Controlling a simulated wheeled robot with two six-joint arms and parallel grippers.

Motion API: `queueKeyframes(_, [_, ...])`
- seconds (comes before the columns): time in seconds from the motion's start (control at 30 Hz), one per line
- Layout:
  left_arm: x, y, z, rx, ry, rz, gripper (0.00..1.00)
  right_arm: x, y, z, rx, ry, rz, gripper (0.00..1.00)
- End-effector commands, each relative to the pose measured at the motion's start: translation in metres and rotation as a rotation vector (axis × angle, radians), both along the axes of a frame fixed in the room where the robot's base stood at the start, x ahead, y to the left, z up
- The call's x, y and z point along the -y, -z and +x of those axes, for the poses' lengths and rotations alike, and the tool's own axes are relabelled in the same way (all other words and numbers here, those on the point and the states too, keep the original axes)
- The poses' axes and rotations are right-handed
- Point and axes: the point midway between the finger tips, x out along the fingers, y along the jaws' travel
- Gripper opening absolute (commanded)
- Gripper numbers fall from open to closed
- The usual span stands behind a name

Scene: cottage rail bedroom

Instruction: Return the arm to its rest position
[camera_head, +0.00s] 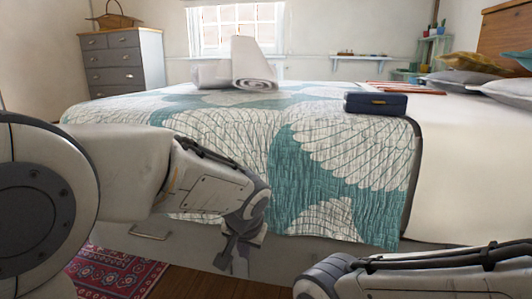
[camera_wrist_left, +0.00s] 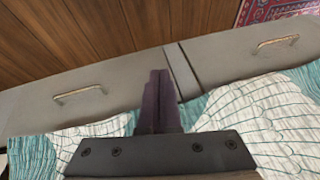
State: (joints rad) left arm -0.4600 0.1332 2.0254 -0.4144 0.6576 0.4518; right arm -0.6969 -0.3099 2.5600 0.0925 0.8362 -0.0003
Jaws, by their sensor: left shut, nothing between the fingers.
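My left arm comes in from the left in the head view and bends down at the near side of the bed. Its gripper (camera_head: 232,258) points downward in front of the bed's drawer side and is empty. In the left wrist view the fingers of this gripper (camera_wrist_left: 158,100) are together, with nothing between them. The quilt edge and the drawer fronts show behind them. Part of my right arm (camera_head: 430,275) shows at the lower right of the head view. Its gripper is out of the picture.
The bed's patterned quilt (camera_head: 330,140) bears a dark blue box (camera_head: 376,103) and a rolled white blanket (camera_head: 254,70). A grey dresser (camera_head: 123,62) with a basket (camera_head: 114,20) stands back left. Drawer handles (camera_wrist_left: 80,94) stick out near the gripper. A red rug (camera_head: 112,274) lies on the wooden floor.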

Motion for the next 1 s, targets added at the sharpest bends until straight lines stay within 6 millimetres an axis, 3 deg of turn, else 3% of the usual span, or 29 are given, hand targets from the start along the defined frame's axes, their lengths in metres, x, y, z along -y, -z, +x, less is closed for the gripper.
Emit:
queueKeyframes(0.03, [-0.025, 0.015, -0.012, -0.038, -0.035, -0.016, 0.0, 0.0, 0.0, 0.0, 0.0, 0.0, 0.0, 0.83])
queueKeyframes(0.2, [-0.072, 0.05, -0.046, -0.115, -0.104, -0.069, 0.0, 0.0, 0.0, 0.0, 0.0, 0.0, 0.0, 0.83])
queueKeyframes(0.4, [-0.109, 0.078, -0.085, -0.165, -0.187, -0.12, 0.0, 0.0, 0.0, 0.0, 0.0, 0.0, 0.0, 0.83])
queueKeyframes(0.63, [-0.139, 0.101, -0.126, -0.195, -0.284, -0.167, 0.0, 0.0, 0.0, 0.0, 0.0, 0.0, 0.0, 0.83])
queueKeyframes(1.0, [-0.102, 0.033, -0.138, -0.231, -0.164, -0.158, 0.0, 0.0, -0.056, 0.0, 0.0, 0.0, 0.0, 0.83])
